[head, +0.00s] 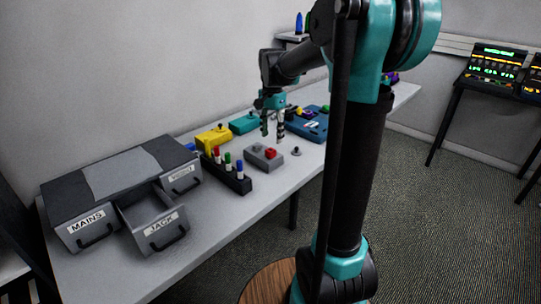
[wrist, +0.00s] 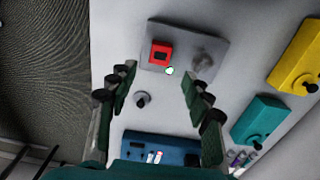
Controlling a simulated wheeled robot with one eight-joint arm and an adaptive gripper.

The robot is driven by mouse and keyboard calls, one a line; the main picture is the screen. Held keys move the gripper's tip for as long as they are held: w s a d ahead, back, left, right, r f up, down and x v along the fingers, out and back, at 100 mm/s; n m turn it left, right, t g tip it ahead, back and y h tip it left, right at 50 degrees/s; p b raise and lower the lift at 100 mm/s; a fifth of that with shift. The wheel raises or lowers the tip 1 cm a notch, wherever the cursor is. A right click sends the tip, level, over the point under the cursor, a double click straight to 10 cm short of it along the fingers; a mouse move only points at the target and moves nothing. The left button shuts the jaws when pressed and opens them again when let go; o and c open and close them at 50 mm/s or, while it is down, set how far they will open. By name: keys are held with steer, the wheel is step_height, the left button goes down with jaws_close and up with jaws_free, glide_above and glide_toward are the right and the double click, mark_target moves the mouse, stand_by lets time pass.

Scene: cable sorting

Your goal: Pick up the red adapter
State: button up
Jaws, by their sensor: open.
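The red adapter (head: 271,154) sits on a grey block (head: 254,158) on the table. In the wrist view the adapter (wrist: 155,47) is a red square with a dark centre, on the left part of the block (wrist: 217,48). My gripper (head: 273,135) is open and empty above the table, behind the block in the head view. In the wrist view its spread fingers (wrist: 158,75) point toward the block, with the adapter beyond the fingertips. Nothing lies between the fingers at their tips.
A small dark knob (head: 296,152) stands right of the block. Yellow (head: 212,139), teal (head: 243,123) and blue (head: 308,127) boxes stand nearby. A black rack (head: 232,177) holds several coloured pegs. A grey drawer unit (head: 65,193) has its JACK drawer (head: 153,225) open.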

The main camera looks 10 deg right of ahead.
mark_target(271, 149)
steer(key=shift+s+a+f, duration=0.1)
steer(key=shift+f, duration=1.25)
steer(key=shift+s+a+f, duration=0.1)
steer(key=shift+f, duration=1.25)
steer(key=shift+c, duration=0.2)
jaws_close()
